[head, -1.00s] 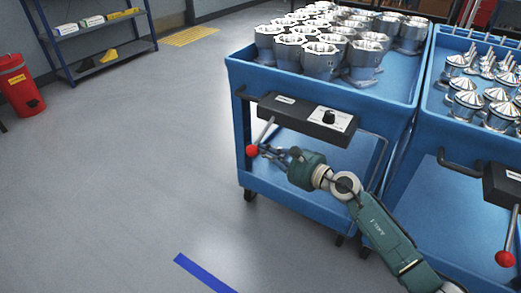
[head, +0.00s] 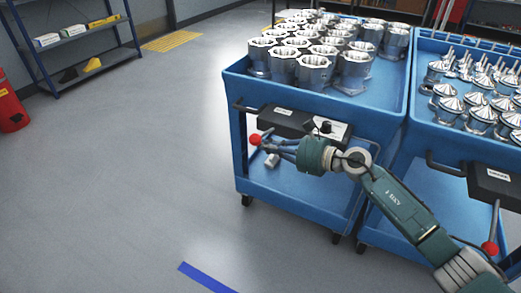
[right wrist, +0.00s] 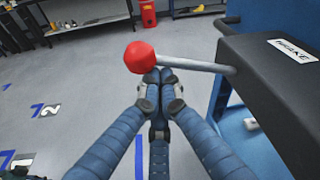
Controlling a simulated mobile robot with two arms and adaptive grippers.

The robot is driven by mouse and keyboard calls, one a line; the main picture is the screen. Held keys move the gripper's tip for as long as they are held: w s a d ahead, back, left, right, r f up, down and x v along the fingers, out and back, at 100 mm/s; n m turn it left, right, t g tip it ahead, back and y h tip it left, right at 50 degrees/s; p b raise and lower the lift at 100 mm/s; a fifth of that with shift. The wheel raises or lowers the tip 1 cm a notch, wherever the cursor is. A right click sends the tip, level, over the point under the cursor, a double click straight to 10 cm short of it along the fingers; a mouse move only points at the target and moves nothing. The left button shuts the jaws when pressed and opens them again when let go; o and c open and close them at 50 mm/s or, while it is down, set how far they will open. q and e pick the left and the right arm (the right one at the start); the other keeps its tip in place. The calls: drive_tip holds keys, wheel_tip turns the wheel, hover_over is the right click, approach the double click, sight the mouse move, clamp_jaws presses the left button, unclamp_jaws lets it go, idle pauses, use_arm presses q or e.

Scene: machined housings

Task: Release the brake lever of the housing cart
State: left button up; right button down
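The housing cart (head: 300,184) is blue and carries several silver hollow housings on its top tray. Its dark brake box (head: 284,122) hangs at the near end and also shows in the right wrist view (right wrist: 275,75), with a "BRAKE" label. The brake lever is a grey rod (right wrist: 190,64) with a red ball knob (right wrist: 139,57); the knob also shows in the head view (head: 255,140). The rod sticks out sideways from the box, near level in the wrist view. My right gripper (right wrist: 155,78) is shut, its fingertips together right at the rod, beside the knob. Whether they touch is unclear. My left gripper is out of view.
A second blue cart (head: 420,190) with cone-topped parts stands close on the right, with its own red-knobbed lever (head: 492,225). A shelf (head: 75,45) and a red bin (head: 10,105) stand at the left. The grey floor between is clear.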

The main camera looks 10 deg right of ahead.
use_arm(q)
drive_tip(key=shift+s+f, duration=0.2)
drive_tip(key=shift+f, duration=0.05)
use_arm(e)
drive_tip(key=shift+w+r, duration=0.1)
drive_tip(key=shift+r, duration=0.75)
drive_tip(key=shift+d, duration=0.1)
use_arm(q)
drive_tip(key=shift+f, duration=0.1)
use_arm(e)
wheel_tip(320, 180, down, 4)
drive_tip(key=f+b, duration=0.1)
drive_tip(key=b, duration=0.4)
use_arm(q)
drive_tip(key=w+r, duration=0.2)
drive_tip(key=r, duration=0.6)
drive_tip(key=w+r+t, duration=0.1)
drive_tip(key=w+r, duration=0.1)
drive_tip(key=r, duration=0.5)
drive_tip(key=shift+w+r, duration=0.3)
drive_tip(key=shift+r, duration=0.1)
use_arm(e)
drive_tip(key=w+r+v, duration=0.1)
drive_tip(key=v, duration=0.8)
drive_tip(key=shift+s+d, duration=0.25)
drive_tip(key=shift+d, duration=0.3)
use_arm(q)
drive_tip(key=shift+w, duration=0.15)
use_arm(e)
drive_tip(key=shift+r, duration=0.1)
